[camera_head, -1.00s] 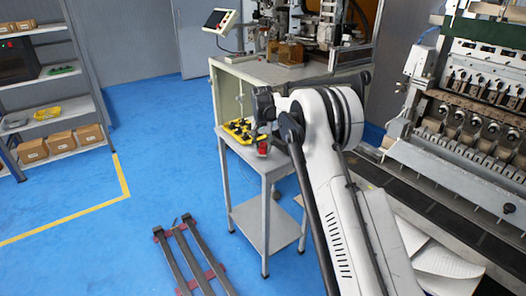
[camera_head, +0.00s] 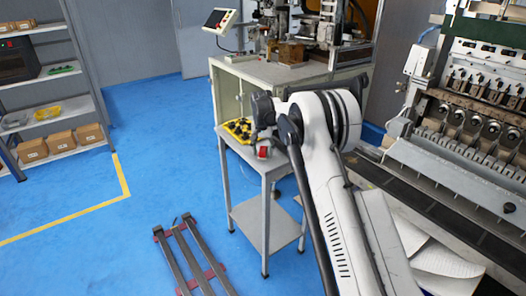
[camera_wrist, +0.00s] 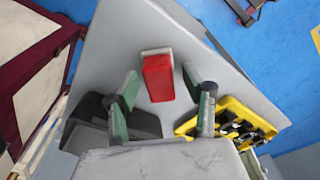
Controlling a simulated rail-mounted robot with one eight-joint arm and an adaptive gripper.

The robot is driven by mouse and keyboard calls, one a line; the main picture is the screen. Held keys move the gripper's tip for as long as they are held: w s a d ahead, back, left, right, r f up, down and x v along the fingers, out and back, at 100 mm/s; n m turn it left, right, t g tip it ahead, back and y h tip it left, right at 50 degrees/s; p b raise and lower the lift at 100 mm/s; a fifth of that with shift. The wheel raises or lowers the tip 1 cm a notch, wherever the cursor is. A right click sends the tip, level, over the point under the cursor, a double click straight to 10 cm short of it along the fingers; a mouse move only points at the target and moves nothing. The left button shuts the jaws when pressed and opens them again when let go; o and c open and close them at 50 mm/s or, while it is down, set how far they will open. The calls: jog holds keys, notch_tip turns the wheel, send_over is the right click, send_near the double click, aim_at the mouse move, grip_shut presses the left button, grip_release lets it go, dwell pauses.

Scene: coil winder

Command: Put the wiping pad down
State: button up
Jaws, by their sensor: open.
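The wiping pad (camera_wrist: 157,80), a red block with a pale strip along one end, lies on the grey top of a small side table (camera_wrist: 145,28). In the wrist view my gripper (camera_wrist: 160,86) is open, with its green-padded fingers on either side of the pad and visible gaps between. The pad also shows as a small red patch at the table's edge in the head view (camera_head: 264,152), partly covered by my wrist. My fingers are not clear in the head view.
A yellow tray of black parts (camera_wrist: 235,125) lies right of the fingers in the wrist view, and a black tray (camera_wrist: 90,125) lies left. A winding machine bench (camera_head: 290,72) stands behind the table. Dark rails (camera_head: 190,258) lie on the floor in front.

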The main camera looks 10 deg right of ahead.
aim_at(263, 151)
notch_tip(263, 151, up, 12)
jog(key=s, duration=0.1)
jog(key=s+r+n+t, duration=0.1)
jog(key=s+r, duration=1)
jog(key=r, duration=0.1)
jog(key=s+r+n+t, duration=0.1)
jog(key=s+r, duration=0.2)
jog(key=s, duration=0.5)
jog(key=s+r+t, duration=0.1)
jog(key=s+r, duration=0.2)
jog(key=s, duration=0.5)
jog(key=s+f+t, duration=0.1)
jog(key=s+f, duration=0.2)
jog(key=s, duration=0.6)
jog(key=s+f+n+t, duration=0.1)
jog(key=s+f, duration=0.2)
jog(key=s, duration=0.6)
jog(key=s+f+n, duration=0.1)
jog(key=s+f, duration=0.2)
jog(key=s, duration=0.6)
jog(key=shift+s+f+t+y, duration=0.3)
jog(key=shift+s+t, duration=0.1)
jog(key=o, duration=0.6)
